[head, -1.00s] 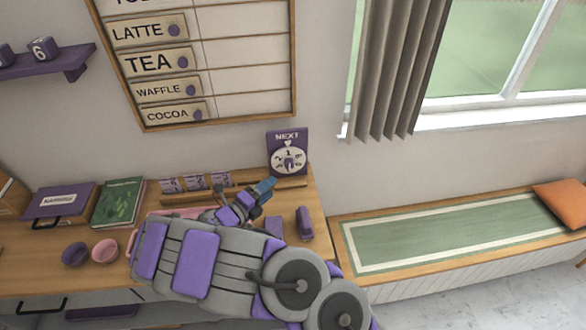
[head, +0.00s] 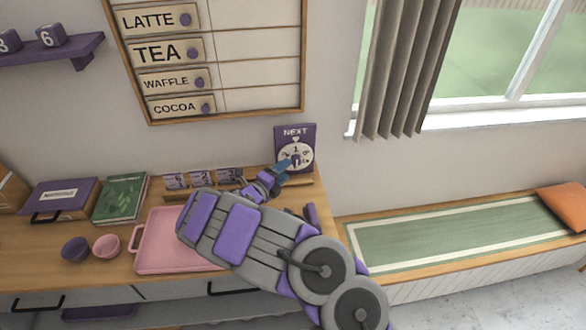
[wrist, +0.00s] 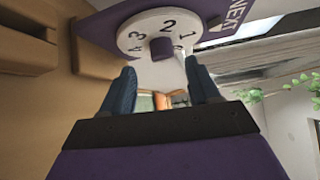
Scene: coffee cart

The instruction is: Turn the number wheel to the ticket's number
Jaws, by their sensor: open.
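The number wheel (head: 306,154) is a white disc with dark numerals on a purple board marked NEXT (head: 294,132), standing at the desk's back right. The 1 is at the top, under a pale pointer. In the wrist view the wheel (wrist: 140,37) shows numerals including 1, 2 and 3, with a purple knob (wrist: 162,48) at its centre. My gripper (head: 284,168) is just in front of the wheel's lower part. In the wrist view my gripper (wrist: 160,76) is open, its blue fingers apart and empty, with the knob beyond the gap. I cannot make out which card is the ticket.
Several small purple cards (head: 202,178) stand in a row at the back of the desk. A pink tray (head: 150,255), two bowls (head: 106,246), a green book (head: 121,198) and a purple case (head: 62,199) are left. A bench (head: 440,235) is right.

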